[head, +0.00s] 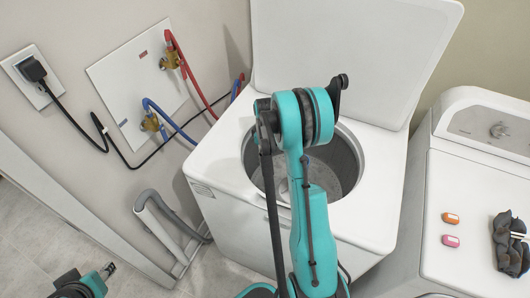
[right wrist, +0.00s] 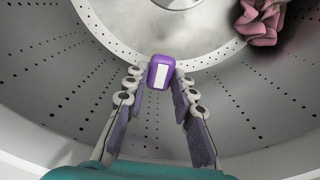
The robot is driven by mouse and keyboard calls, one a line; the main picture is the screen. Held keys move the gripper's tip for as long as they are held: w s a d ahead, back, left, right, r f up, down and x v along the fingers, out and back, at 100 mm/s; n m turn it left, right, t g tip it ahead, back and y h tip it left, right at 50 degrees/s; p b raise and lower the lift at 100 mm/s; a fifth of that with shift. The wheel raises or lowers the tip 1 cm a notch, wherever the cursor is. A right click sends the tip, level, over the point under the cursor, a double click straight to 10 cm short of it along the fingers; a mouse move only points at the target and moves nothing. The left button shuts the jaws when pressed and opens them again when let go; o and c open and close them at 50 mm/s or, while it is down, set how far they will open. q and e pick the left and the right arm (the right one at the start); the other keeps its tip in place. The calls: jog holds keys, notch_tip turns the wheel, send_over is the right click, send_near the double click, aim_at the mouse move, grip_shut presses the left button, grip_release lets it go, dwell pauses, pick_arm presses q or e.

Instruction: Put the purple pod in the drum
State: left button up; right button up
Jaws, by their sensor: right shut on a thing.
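The purple pod (right wrist: 161,72), with a white label, is between the fingertips of my right gripper (right wrist: 160,78) in the right wrist view. The gripper is shut on it. The pod and fingers are inside the grey perforated drum (right wrist: 75,75), above its floor. In the head view the drum (head: 345,165) shows through the open top of the white washer. My right arm reaches over it and hides the gripper and pod there. My left gripper is not in view; only a piece of my left arm shows at the bottom left.
A crumpled pink cloth (right wrist: 262,22) lies in the drum. The washer lid (head: 360,50) stands open. On the machine at right lie an orange pod (head: 451,218), a pink pod (head: 451,240) and a dark cloth (head: 508,245). Hoses (head: 185,65) and a grey pipe are at left.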

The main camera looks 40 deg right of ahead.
pick_arm(q)
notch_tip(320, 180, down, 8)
jog(key=b, duration=0.6)
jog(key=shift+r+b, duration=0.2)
jog(key=shift+b, duration=0.1)
pick_arm(e)
notch_tip(320, 180, down, 10)
jog(key=shift+f, duration=0.1)
jog(key=o, duration=1)
jog(key=shift+c, duration=0.2)
pick_arm(q)
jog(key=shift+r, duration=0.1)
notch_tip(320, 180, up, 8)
jog(key=p, duration=0.7)
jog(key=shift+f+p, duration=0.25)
jog(key=shift+p, duration=0.1)
pick_arm(e)
notch_tip(320, 180, up, 12)
